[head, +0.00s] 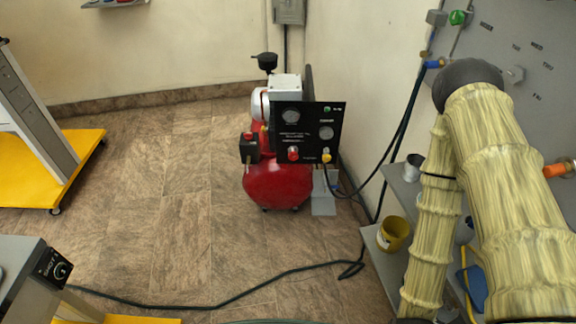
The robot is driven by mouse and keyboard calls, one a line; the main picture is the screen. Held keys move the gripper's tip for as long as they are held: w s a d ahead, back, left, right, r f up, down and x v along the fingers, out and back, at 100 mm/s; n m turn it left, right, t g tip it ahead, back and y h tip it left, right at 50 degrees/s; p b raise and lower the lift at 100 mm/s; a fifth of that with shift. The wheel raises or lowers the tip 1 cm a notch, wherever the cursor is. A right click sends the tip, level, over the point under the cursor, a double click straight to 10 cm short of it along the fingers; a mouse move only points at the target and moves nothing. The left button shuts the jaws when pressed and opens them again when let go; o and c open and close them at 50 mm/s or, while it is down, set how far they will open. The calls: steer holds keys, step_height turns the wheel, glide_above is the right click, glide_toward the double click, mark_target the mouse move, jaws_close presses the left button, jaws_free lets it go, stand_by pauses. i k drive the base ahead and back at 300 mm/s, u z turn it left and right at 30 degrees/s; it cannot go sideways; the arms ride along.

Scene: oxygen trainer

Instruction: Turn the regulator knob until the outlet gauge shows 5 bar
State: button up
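A red compressor (277,186) stands on the floor near the wall corner, with a black panel (310,142) on its front. The panel carries a round gauge (291,117) at upper left and another gauge (326,133) at right. Their needles and scales are too small to read, and I cannot tell which is the outlet gauge. A red knob (293,154) sits low on the panel, with a yellow fitting (326,157) to its right. I cannot tell which is the regulator knob. My sleeved arm fills the right side, apart from the panel. My gripper is not in view.
A dark hose (240,299) runs across the floor and up the right wall. Grey shelving (373,239) at right holds a yellow cup (392,234) and a grey cup (413,167). A yellow-based unit (88,150) stands at left. The floor before the compressor is mostly clear.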

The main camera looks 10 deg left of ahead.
mark_target(293, 156)
steer(key=u, duration=0.5)
steer(key=k, duration=1.2)
steer(key=z, duration=0.15)
steer(key=i, duration=1.7)
steer(key=u, duration=0.95)
